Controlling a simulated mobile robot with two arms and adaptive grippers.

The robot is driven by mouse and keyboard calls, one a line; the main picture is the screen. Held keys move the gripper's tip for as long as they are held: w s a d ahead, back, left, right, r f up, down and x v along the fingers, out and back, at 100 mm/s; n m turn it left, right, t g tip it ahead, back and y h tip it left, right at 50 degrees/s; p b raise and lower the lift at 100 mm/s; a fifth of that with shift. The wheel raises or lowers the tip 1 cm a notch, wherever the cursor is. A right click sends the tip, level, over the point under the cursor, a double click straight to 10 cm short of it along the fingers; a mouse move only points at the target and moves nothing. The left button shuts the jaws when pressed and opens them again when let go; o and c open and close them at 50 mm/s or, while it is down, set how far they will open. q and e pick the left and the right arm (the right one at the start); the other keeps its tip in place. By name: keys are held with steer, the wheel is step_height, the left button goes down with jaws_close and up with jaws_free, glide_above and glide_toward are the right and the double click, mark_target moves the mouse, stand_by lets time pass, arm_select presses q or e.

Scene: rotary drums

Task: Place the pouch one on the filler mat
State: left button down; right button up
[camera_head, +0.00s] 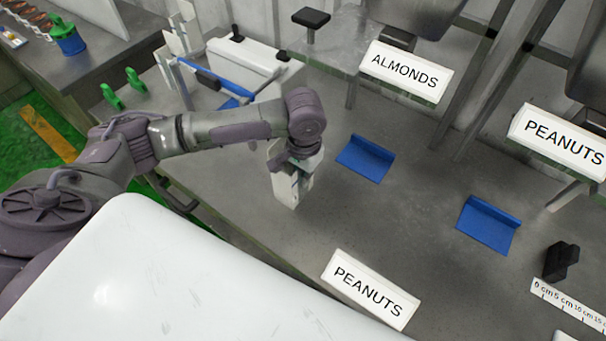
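My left gripper (294,172) reaches in from the left and points down over the grey table. It appears shut on a pale, upright pouch (286,188), whose lower part shows below the wrist; the fingertips are largely hidden. Two blue mats with raised back edges lie on the table: one mat (365,158) just right of the gripper, under the ALMONDS sign, and another mat (487,225) farther right. Both mats are empty. I cannot tell which is the filler mat. The pouch is apart from both. My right gripper is out of view.
An ALMONDS sign (404,77) and a PEANUTS sign (562,141) hang by the metal chutes. Another PEANUTS sign (370,289) is at the front edge. A black block (561,261) and a ruler (570,304) lie right. Pale pouch-like items (172,66) stand behind my arm.

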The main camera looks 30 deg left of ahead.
arm_select(q)
steer(key=shift+f, duration=0.1)
steer(key=c, duration=1.3)
jaws_free()
